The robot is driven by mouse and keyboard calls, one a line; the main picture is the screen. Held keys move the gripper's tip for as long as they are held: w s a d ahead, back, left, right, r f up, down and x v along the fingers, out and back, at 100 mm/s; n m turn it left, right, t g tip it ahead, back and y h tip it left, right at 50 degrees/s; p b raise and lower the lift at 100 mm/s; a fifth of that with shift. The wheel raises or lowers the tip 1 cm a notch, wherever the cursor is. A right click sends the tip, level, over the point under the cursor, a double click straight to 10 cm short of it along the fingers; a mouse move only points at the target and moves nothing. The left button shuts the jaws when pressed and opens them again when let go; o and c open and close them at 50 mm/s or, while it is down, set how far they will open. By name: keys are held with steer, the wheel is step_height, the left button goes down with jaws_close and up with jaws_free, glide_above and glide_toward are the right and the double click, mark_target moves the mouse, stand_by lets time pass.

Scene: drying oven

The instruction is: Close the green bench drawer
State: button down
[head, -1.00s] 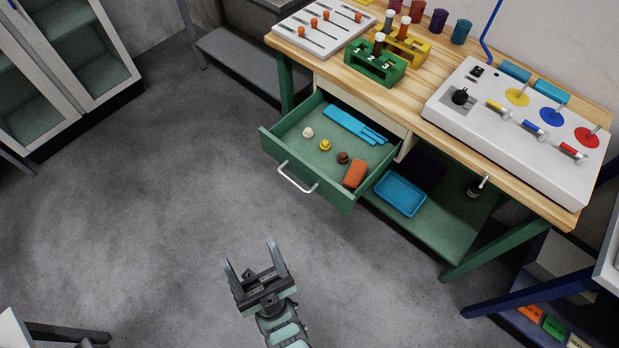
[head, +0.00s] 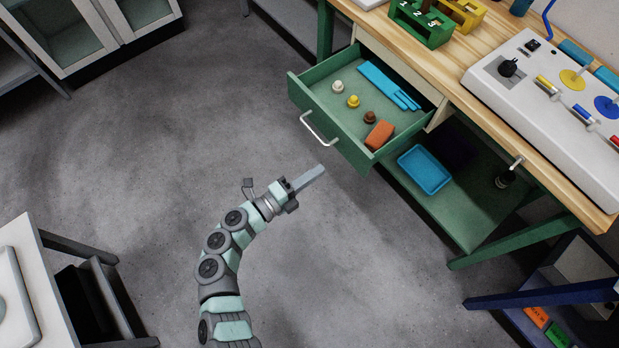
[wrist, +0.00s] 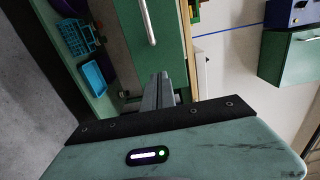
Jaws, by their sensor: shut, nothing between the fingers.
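The green bench drawer (head: 331,147) is pulled out from under the wooden bench top in the head view. Its white bar handle (head: 318,130) is on the front face.
A blue tray (head: 425,170) sits on the green lower shelf under the bench. A white control panel (head: 545,90) and a green rack (head: 420,25) stand on the bench top (head: 455,58). A glass cabinet (head: 75,30) is at upper left. The grey floor before the drawer is clear.

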mark_target(349, 150)
steer(key=b+x, duration=0.1)
steer(key=x, duration=0.7)
steer(key=shift+w+d+b, duration=0.25)
steer(key=shift+b, duration=0.1)
